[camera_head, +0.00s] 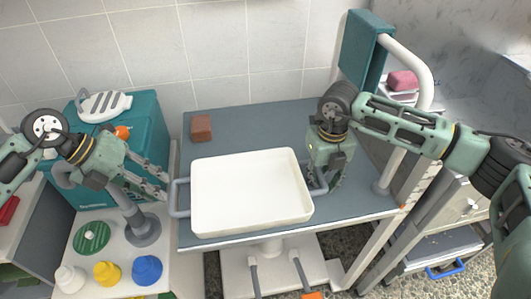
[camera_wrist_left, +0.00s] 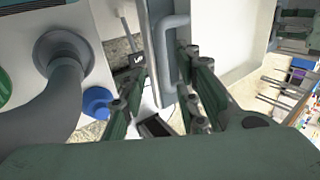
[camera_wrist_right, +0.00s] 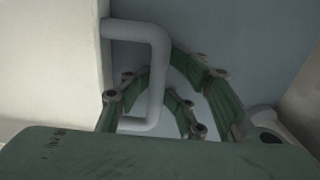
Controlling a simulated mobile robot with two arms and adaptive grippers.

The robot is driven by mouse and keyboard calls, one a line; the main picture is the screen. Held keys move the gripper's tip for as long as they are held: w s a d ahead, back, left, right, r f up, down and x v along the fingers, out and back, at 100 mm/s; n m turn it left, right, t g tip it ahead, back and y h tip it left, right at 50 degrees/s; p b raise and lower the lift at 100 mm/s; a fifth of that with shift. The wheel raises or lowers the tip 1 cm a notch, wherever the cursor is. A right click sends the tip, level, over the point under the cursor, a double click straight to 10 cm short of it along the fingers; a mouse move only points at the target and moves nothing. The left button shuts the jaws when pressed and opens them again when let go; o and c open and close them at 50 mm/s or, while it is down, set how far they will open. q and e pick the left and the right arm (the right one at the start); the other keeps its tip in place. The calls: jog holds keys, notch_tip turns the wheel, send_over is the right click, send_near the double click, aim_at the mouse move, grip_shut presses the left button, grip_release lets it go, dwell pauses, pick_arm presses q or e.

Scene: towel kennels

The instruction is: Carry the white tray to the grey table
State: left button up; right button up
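The white tray (camera_head: 250,190) is a wide, shallow, empty tray with a grey loop handle at each short end. It rests on a blue-grey table top (camera_head: 262,118). My left gripper (camera_head: 160,188) is open by the left handle (camera_head: 174,199). In the left wrist view that handle (camera_wrist_left: 172,42) shows between the spread fingers (camera_wrist_left: 162,72). My right gripper (camera_head: 332,182) is open at the right handle, which it partly hides. In the right wrist view this handle (camera_wrist_right: 157,70) lies between the parted fingers (camera_wrist_right: 160,85).
A brown block (camera_head: 201,128) lies behind the tray. Left are a teal box (camera_head: 150,135) and a white surface with a green disc (camera_head: 92,237) and white, yellow and blue (camera_head: 147,270) pieces. A teal panel (camera_head: 365,50) and white curved rail (camera_head: 418,65) stand right.

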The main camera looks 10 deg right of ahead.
jog(key=shift+r, duration=4)
